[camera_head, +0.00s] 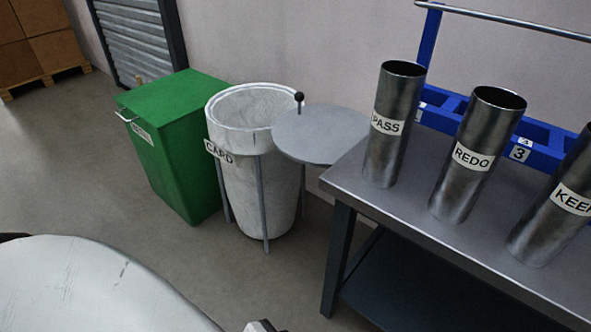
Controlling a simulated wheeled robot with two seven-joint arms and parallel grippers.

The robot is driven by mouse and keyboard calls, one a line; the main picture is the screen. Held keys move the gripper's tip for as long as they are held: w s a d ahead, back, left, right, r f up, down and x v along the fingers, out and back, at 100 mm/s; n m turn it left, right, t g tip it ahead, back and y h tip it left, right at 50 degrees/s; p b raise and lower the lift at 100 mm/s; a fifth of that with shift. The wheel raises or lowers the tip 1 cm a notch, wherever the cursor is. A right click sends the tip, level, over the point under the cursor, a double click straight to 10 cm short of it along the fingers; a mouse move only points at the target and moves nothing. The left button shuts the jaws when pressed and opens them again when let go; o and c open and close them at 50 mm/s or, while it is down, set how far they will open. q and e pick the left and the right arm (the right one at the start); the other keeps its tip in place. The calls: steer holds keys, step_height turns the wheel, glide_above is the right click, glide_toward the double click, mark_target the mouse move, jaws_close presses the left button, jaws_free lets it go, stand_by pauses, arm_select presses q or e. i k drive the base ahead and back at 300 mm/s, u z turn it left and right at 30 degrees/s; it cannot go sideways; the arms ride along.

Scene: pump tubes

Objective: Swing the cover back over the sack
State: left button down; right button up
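The sack (259,190) is white and hangs in a metal stand with a "CARD" label, left of the table. Its round mouth is open at the top, and I can see its inner wall. The cover (322,136) is a flat grey disc, swung out to the right of the mouth and lying level. A black knob (299,97) on a short post stands at the rim, between mouth and cover. The cover's right edge is near the table's back left corner.
A green bin (176,143) with a closed lid stands left of the sack. A metal table (408,211) at right carries steel tubes marked "PASS" (393,125), "REDO" (474,156) and "KEEP" (558,200), before a blue rack (527,148). The floor in front of the sack is clear.

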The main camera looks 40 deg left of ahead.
mark_target(319, 135)
steer(key=u, duration=1.2)
steer(key=i, duration=0.35)
steer(key=z, duration=0.55)
